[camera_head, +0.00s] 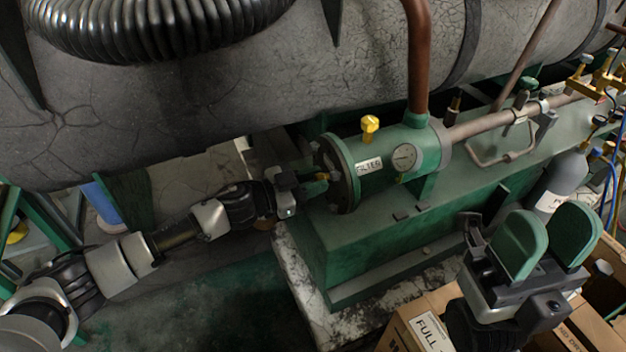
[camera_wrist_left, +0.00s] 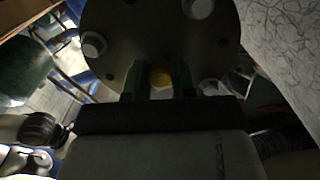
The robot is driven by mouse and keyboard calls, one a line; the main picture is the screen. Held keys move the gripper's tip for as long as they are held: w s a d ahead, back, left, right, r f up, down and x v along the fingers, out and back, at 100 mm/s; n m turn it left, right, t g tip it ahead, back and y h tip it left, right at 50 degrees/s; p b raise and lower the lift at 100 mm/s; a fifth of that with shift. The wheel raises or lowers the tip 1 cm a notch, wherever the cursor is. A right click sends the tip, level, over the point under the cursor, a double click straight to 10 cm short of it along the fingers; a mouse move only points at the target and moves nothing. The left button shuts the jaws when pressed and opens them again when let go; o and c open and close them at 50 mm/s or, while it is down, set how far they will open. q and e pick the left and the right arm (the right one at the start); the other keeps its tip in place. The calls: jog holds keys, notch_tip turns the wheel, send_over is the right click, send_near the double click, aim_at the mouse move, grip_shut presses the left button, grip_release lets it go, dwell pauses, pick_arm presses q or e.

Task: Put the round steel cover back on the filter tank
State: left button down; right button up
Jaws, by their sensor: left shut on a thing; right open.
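The green filter tank (camera_head: 385,160) lies on its side on a green base, with a "FILTER" label, a gauge and a yellow valve on it. The round steel cover (camera_head: 338,172) is at the tank's left end; I cannot tell whether it is fully flush. In the left wrist view the cover (camera_wrist_left: 135,45) is a dark disc with bolt heads and holes. My left gripper (camera_head: 318,184) is in front of the cover, shut on its yellow knob (camera_wrist_left: 160,76). My right gripper (camera_head: 548,232) is open and empty at lower right, away from the tank.
A large grey cylinder (camera_head: 220,90) runs above and behind the tank. A copper pipe (camera_head: 418,60) rises from the tank. A cardboard box (camera_head: 420,325) marked "FULL" and a grey bottle (camera_head: 562,180) are at right. Dark floor (camera_head: 210,300) is clear at lower left.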

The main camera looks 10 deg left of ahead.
pick_arm(q)
jog(key=shift+d+r, duration=0.1)
jog(key=shift+r, duration=0.1)
jog(key=c, duration=0.9)
grip_release()
jog(key=shift+d+f, duration=0.1)
jog(key=shift+o, duration=0.3)
jog(key=shift+f, duration=0.25)
jog(key=v, duration=0.8)
jog(key=shift+r, duration=0.1)
